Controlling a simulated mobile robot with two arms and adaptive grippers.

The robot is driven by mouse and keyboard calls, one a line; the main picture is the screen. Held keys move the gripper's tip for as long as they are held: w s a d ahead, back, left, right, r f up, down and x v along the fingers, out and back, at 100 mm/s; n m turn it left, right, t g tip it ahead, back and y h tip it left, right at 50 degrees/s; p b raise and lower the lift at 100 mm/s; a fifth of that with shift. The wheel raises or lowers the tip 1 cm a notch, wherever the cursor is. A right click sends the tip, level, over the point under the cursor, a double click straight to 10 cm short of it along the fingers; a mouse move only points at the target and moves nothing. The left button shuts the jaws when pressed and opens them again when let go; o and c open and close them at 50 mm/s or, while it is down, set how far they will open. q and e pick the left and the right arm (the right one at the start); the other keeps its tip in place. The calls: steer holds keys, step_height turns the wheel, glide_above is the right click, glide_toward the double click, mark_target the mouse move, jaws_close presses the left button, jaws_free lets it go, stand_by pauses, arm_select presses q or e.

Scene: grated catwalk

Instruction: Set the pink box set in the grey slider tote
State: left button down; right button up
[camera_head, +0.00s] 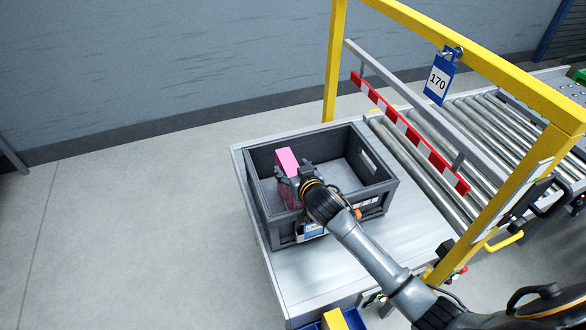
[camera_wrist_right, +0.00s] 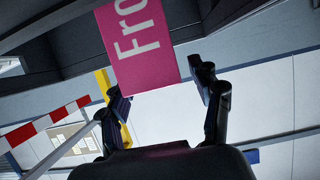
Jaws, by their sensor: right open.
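The pink box set (camera_head: 287,160) is inside the grey slider tote (camera_head: 377,196), near its left wall. A darker pink part of it shows below my gripper. I cannot tell whether it rests on the tote's floor. My right gripper (camera_head: 294,177) is over the tote, close against the box, with its fingers apart. In the right wrist view the box (camera_wrist_right: 145,45) shows white letters "Fro", and the open fingers of my right gripper (camera_wrist_right: 156,84) are on either side of its near end. My left gripper is not in view.
The tote stands on a grey metal table (camera_head: 310,280). A yellow frame (camera_head: 335,60) with a red-and-white bar (camera_head: 410,132) and a blue "170" tag (camera_head: 439,78) stands to the right. A roller conveyor (camera_head: 480,130) runs beyond it. The floor at left is clear.

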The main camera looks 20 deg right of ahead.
steer(key=shift+r, duration=0.1)
steer(key=shift+s+r, duration=0.1)
steer(key=b+v, duration=0.1)
steer(key=v, duration=1)
steer(key=shift+s+r, duration=0.2)
steer(key=shift+s, duration=0.15)
